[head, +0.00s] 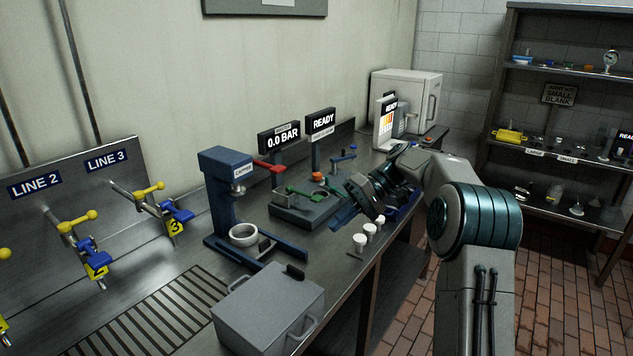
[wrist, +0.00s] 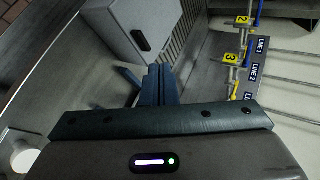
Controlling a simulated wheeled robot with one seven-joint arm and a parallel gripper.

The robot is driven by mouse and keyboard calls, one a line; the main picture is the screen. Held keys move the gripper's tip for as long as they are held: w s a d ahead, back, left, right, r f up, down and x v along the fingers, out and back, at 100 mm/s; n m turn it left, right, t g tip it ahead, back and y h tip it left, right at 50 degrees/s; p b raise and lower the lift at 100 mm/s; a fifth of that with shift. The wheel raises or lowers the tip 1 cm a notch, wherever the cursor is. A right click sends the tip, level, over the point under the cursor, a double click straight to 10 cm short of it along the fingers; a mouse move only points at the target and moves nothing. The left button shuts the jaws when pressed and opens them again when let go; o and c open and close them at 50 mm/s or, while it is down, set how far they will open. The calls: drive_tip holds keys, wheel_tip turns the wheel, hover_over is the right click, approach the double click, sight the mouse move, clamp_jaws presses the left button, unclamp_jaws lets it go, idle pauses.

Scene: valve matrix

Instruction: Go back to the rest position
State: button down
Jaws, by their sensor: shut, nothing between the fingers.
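My gripper (head: 341,219) is held out over the right part of the steel bench (head: 180,250), its fingers pointing down and left in the head view. In the wrist view, the two blue fingers of my gripper (wrist: 159,70) lie together with nothing between them. Part of the arm hides some of the bench and what stands behind it.
White cups (head: 370,230) stand at the bench's front edge, close to my gripper. A blue press (head: 222,195) and a grey box (head: 268,308) stand to the left. Valves (head: 160,205) with yellow and blue handles line the wall. A shelf (head: 560,150) is at the right.

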drive_tip(key=s+r+m+t+h, duration=0.1)
drive_tip(key=s+m+t+h, duration=0.35)
drive_tip(key=s, duration=1.05)
drive_tip(key=s+d+f+t+h, duration=0.1)
drive_tip(key=s+d+f+h, duration=0.1)
drive_tip(key=s, duration=0.6)
drive_tip(key=s+d+f+t+h, duration=0.2)
drive_tip(key=s+d+f+h, duration=0.1)
drive_tip(key=s, duration=0.5)
drive_tip(key=shift+s+d+f+h, duration=0.15)
drive_tip(key=shift+s+d+h, duration=0.1)
drive_tip(key=shift+d+h, duration=0.3)
drive_tip(key=shift+d, duration=0.1)
